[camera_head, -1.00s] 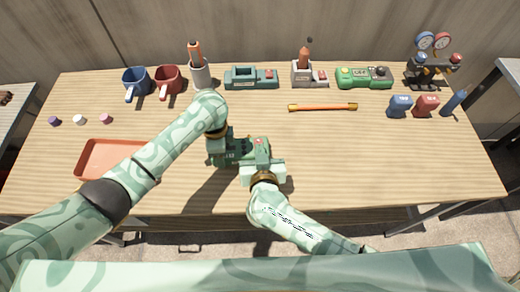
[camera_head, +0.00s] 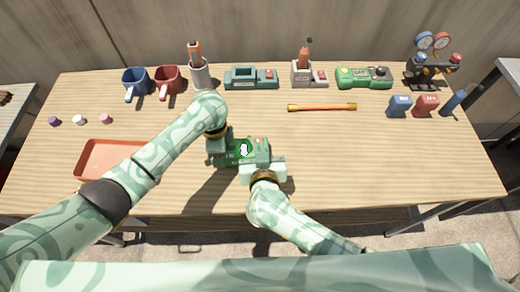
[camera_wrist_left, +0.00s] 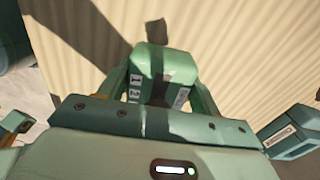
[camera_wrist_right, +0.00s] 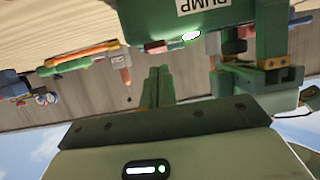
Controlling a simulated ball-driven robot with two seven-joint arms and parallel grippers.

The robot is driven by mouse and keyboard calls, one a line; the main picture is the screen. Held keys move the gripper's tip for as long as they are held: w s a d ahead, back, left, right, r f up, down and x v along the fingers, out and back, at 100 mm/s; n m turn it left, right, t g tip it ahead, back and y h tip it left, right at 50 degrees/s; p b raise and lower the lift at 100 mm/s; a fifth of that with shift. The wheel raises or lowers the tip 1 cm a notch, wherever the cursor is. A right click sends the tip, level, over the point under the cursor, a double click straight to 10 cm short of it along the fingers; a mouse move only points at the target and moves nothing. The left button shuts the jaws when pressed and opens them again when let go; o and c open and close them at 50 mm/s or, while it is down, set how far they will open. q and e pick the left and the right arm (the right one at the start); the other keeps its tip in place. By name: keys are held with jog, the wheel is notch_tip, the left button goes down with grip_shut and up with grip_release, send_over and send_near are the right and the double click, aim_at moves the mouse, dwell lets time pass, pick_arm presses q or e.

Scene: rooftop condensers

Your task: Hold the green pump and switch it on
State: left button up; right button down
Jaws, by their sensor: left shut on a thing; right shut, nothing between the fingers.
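The green pump (camera_head: 232,158) is just above or on the table's front middle; I cannot tell which. My left gripper (camera_head: 219,146) is shut on it from the left; the left wrist view shows its green body (camera_wrist_left: 165,62) between the fingers. A bright white spot with a green glow (camera_head: 244,148) shows on the pump. In the right wrist view the pump (camera_wrist_right: 185,15) carries a label reading PUMP, with a lit spot (camera_wrist_right: 191,36) at its edge. My right gripper (camera_wrist_right: 157,85) is shut and empty, close beside the pump's right side; contact is hidden.
An orange tray (camera_head: 108,158) lies at left near small caps. Mugs (camera_head: 136,82), a tool cup (camera_head: 200,74), a teal device (camera_head: 251,78), a green device (camera_head: 363,77) and a gauge set (camera_head: 432,62) line the back. An orange bar (camera_head: 322,107) lies mid-table. The right front is clear.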

jog(key=shift+r, duration=0.15)
jog(key=v, duration=1.1)
jog(key=shift+r, duration=0.5)
pick_arm(q)
jog(key=o, duration=1.7)
jog(key=shift+o, duration=0.2)
jog(key=shift+r, duration=0.1)
pick_arm(e)
jog(key=shift+r, duration=0.1)
pick_arm(q)
notch_tip(320, 180, up, 9)
jog(key=p, duration=0.9)
jog(key=shift+p, duration=0.3)
pick_arm(e)
notch_tip(320, 180, up, 11)
jog(key=shift+f, duration=0.2)
